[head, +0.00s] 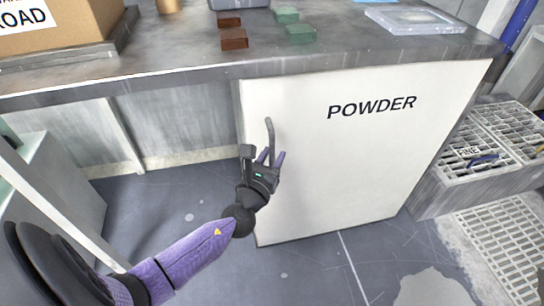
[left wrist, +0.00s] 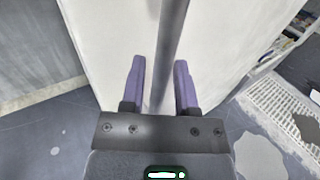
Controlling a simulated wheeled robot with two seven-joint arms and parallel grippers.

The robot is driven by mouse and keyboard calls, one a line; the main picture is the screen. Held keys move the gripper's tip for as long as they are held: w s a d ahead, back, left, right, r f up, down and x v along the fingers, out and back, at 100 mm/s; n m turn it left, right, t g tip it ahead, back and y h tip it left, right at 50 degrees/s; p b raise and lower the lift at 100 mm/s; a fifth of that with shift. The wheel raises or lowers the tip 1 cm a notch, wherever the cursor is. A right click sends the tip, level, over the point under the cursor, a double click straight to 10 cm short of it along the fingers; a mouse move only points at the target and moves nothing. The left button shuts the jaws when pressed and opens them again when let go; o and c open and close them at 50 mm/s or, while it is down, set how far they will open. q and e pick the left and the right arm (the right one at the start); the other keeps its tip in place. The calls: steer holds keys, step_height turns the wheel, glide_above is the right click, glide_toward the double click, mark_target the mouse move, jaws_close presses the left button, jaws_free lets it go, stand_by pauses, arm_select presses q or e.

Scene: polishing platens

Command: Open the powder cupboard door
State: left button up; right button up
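The powder cupboard door (head: 345,165) is a white panel lettered "POWDER" under the bench, and it looks shut. Its grey vertical bar handle (head: 270,138) is near the door's left edge. My left gripper (head: 271,157) is at the lower part of the handle. In the left wrist view its two purple fingers (left wrist: 160,85) are apart, one on each side of the handle bar (left wrist: 172,40), with gaps showing on both sides. The door (left wrist: 220,40) is behind the fingers. My right gripper is in neither view.
The bench top (head: 340,48) holds a cardboard box (head: 60,28), brown blocks (head: 233,38), green blocks (head: 300,33) and a clear tray (head: 415,19). A grated unit marked "FINE" (head: 490,150) stands right of the cupboard. The floor (head: 310,270) before the door looks clear.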

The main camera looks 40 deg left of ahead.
arm_select(q)
jaws_close()
stand_by(1.2)
